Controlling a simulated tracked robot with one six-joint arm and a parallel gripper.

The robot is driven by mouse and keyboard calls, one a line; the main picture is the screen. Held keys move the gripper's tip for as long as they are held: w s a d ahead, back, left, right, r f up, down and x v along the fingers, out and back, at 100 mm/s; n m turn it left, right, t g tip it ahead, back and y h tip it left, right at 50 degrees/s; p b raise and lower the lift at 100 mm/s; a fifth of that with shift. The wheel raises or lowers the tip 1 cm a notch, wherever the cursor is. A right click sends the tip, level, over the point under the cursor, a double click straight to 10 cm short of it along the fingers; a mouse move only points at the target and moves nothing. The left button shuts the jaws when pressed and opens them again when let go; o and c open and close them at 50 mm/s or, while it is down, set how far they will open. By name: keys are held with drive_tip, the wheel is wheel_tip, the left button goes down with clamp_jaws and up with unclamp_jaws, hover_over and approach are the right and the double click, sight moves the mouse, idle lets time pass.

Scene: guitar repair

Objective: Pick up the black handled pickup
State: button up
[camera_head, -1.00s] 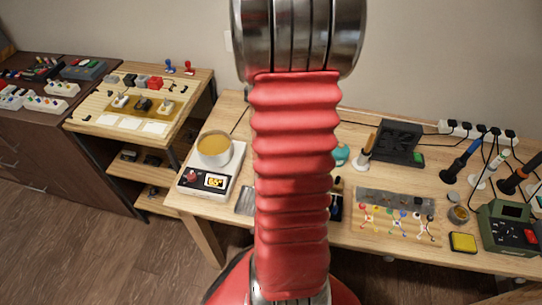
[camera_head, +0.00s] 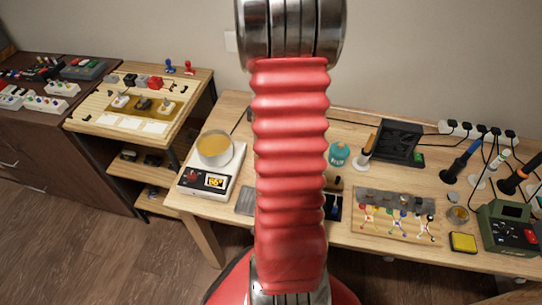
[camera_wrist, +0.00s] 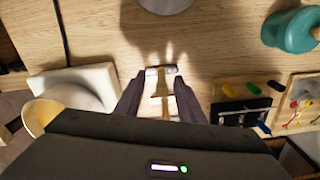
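My gripper (camera_wrist: 160,97) is open in the wrist view, its dark fingers pointing over the wooden table. A pale T-shaped piece (camera_wrist: 161,71) with a light crossbar lies between and beyond the fingertips; I cannot tell whether they touch it. To the right is a black tray (camera_wrist: 243,113), with green, yellow and black handles (camera_wrist: 278,86) lying along its top. It also shows in the head view (camera_head: 333,210), partly behind my red arm. I cannot tell for sure which item is the black handled pickup. My gripper is hidden in the head view.
A scale (camera_head: 222,184) with a metal pot (camera_head: 214,149) stands left of my arm. A teal bottle (camera_head: 339,154), a wiring board (camera_head: 391,228) and a green soldering station (camera_head: 508,228) stand to the right. Another wooden bench (camera_head: 118,128) is at left.

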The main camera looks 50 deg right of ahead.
drive_tip(key=shift+f, duration=1.5)
drive_tip(key=shift+c, duration=0.3)
clamp_jaws()
